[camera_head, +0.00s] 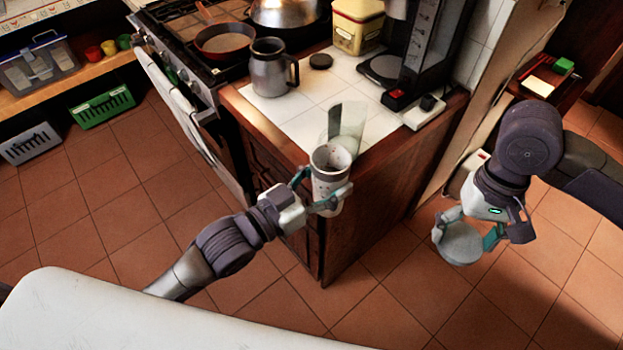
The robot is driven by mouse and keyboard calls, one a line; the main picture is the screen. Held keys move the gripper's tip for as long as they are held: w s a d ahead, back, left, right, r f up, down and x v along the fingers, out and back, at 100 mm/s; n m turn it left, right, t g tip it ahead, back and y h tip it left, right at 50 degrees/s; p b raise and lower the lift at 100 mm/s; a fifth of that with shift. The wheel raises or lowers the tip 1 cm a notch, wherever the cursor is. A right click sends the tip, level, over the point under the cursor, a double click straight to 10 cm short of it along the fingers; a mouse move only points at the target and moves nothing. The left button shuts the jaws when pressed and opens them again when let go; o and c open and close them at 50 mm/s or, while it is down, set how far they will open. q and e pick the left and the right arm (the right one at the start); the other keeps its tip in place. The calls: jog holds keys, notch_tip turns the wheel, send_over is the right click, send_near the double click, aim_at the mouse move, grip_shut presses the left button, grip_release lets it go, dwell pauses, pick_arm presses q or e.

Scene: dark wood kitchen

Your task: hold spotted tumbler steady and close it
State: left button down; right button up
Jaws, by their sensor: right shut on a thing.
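The spotted tumbler (331,165) is pale with dark specks and stands upright with its top open, in front of the counter's corner. My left gripper (323,193) is shut around its body, one finger on each side. My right gripper (468,232) is shut on a round grey-green lid (461,244), out to the right over the floor and apart from the tumbler. The far side and part of the lower body of the tumbler are hidden.
A clear glass-like piece (347,122) stands on the white-tiled counter (312,122) just behind the tumbler.

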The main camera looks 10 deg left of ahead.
dwell(0.4)
jog(key=w+a+r+m, duration=0.1)
jog(key=w+a+r, duration=0.2)
jog(key=a+r, duration=0.5)
jog(key=w+a+r+m, duration=0.2)
jog(key=a+r, duration=0.6)
jog(key=a, duration=0.8)
jog(key=shift+w+m, duration=0.3)
jog(key=shift+w, duration=0.55)
jog(key=shift+d, duration=0.1)
jog(key=shift+f, duration=2)
jog(key=shift+s+r, duration=0.1)
